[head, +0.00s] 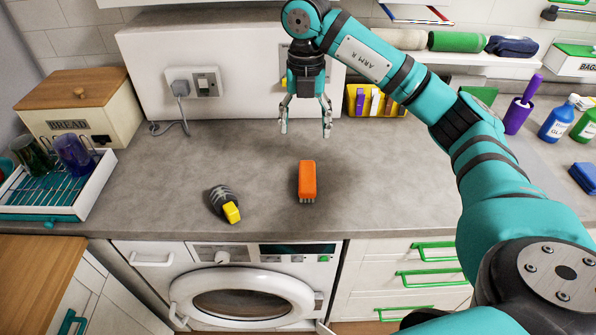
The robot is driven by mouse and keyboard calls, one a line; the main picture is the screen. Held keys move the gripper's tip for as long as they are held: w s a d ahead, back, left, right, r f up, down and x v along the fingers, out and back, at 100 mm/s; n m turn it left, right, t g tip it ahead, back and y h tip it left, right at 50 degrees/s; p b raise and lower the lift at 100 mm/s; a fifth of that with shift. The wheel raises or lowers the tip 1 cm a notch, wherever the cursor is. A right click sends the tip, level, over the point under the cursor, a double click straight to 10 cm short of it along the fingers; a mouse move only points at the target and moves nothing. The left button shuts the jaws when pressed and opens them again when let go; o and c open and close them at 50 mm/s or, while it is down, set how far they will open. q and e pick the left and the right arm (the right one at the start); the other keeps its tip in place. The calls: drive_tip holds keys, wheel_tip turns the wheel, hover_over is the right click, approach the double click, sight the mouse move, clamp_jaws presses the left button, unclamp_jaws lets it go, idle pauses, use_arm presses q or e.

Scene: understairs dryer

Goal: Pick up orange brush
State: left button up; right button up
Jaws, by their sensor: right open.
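An orange brush (307,180) lies on the grey countertop (385,180), with pale bristles showing at its near end. My right gripper (306,131) is open and empty. It points down above the counter, behind the brush in the picture and apart from it. My left gripper is not in the head view.
A dark striped object with a yellow end (224,203) lies left of the brush. A dish rack (58,185) with cups and a bread box (80,104) stand at the left. A yellow bin (376,101) stands at the back. A washing machine (250,290) sits below the counter.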

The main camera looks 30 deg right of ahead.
sight(307, 176)
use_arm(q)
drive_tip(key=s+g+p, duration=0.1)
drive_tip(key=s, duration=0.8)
use_arm(e)
drive_tip(key=f, duration=0.2)
drive_tip(key=s+f, duration=0.1)
drive_tip(key=f, duration=0.4)
drive_tip(key=shift+s, duration=0.25)
drive_tip(key=f, duration=0.2)
drive_tip(key=f+p, duration=0.1)
drive_tip(key=shift+w+a, duration=0.1)
drive_tip(key=shift+w, duration=0.15)
drive_tip(key=shift+s+f, duration=0.1)
drive_tip(key=shift+f, duration=0.3)
drive_tip(key=shift+f+p, duration=0.3)
drive_tip(key=shift+f, duration=0.05)
drive_tip(key=f, duration=0.1)
drive_tip(key=f+p, duration=0.1)
drive_tip(key=f, duration=0.1)
drive_tip(key=shift+d+f, duration=0.25)
drive_tip(key=shift+f, duration=0.5)
drive_tip(key=c, duration=1.3)
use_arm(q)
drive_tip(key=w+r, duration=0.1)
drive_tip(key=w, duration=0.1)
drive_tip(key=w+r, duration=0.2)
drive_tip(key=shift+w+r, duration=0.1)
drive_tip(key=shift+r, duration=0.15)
